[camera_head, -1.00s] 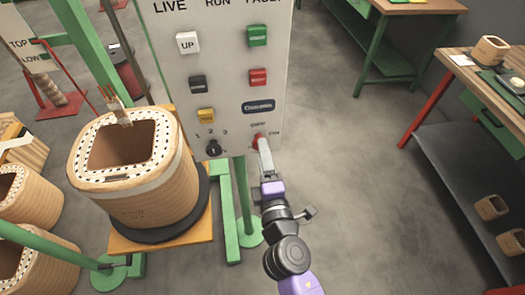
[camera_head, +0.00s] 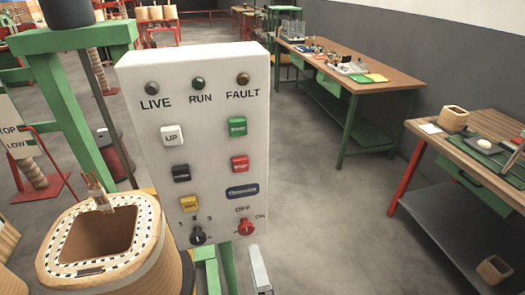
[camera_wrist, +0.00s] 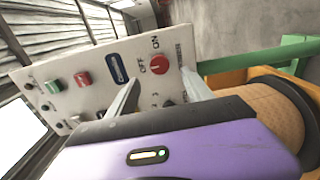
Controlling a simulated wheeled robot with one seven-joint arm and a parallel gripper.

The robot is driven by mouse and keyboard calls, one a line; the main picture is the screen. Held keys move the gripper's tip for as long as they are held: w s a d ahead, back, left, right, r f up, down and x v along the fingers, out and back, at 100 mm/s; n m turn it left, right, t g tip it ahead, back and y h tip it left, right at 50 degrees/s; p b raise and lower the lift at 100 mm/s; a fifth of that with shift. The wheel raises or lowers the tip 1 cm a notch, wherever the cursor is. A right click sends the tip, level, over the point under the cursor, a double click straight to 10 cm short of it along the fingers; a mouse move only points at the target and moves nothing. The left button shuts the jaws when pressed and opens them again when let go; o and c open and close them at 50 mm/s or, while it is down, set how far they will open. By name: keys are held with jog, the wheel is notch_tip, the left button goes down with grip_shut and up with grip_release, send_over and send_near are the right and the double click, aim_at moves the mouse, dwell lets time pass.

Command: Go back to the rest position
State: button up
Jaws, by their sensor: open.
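My gripper (camera_head: 260,270) shows at the bottom of the head view, just below the red OFF/ON knob (camera_head: 245,227) of the white control box (camera_head: 205,105). In the wrist view my gripper (camera_wrist: 160,94) has its two grey fingers spread apart, with nothing between them. The red knob (camera_wrist: 162,65) shows beyond the fingers, apparently apart from them. The fingers still point at the panel. Most of my arm is out of the head view. I cannot tell the knob's exact setting.
A wooden coil (camera_head: 110,250) with a hollow middle stands left of the box. A green post (camera_head: 70,120) rises behind it. Workbenches (camera_head: 400,95) with parts line the right wall. The grey floor (camera_head: 320,215) between box and benches is clear.

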jog(key=shift+a, duration=0.1)
jog(key=s+d+r+m+g+h, duration=0.1)
jog(key=s+d+m, duration=0.6)
jog(key=s, duration=0.3)
jog(key=s+d+r+m+h, duration=0.1)
jog(key=s+d+m+h, duration=0.1)
jog(key=s+d+m, duration=0.5)
jog(key=s+d+r+m+g+h, duration=0.1)
jog(key=s+d+m, duration=0.6)
jog(key=s, duration=0.7)
jog(key=shift+s+d+r+g+h, duration=0.3)
jog(key=shift+s+d+r+h, duration=0.15)
jog(key=shift+d, duration=0.35)
jog(key=shift+f, duration=0.1)
